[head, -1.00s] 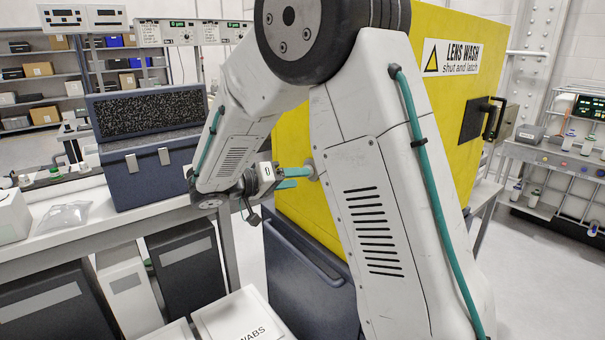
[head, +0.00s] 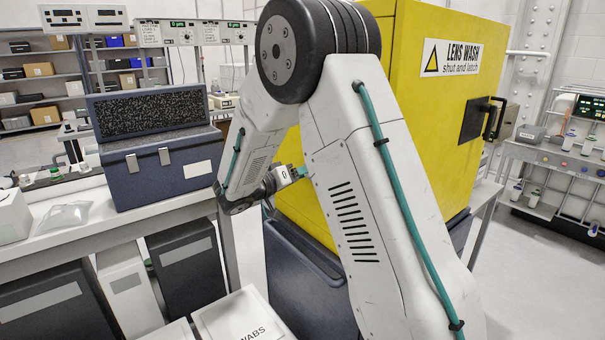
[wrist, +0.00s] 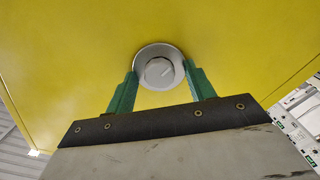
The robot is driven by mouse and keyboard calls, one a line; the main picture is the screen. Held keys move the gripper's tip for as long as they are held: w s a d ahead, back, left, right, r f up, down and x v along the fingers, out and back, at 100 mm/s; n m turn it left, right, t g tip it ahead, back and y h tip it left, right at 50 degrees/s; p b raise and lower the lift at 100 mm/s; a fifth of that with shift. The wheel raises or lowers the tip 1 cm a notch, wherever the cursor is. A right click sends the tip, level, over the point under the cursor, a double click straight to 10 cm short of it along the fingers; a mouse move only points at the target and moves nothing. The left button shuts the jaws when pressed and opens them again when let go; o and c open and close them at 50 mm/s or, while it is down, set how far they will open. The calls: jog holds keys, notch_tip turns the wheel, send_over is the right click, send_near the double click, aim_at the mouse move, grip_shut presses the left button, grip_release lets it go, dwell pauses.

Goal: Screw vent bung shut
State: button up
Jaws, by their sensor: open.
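The vent bung (wrist: 159,72) is a round grey knob with a slot mark, set in a pale ring on the yellow cabinet wall (wrist: 70,50) in the wrist view. My gripper (wrist: 160,82) has its two green fingers apart, one on each side of the bung's lower part. I cannot tell whether either finger touches it. In the head view my gripper (head: 304,171) is beside the yellow cabinet (head: 410,80); its fingertips and the bung are mostly hidden behind my arm.
The cabinet carries a "LENS WASH shut and latch" label (head: 450,57) and a black latch handle (head: 493,119). A dark blue case (head: 160,170) stands on the bench at left. White boxes (head: 240,318) are low at the front.

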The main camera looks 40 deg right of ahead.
jog(key=c, duration=1)
jog(key=shift+n, duration=0.4)
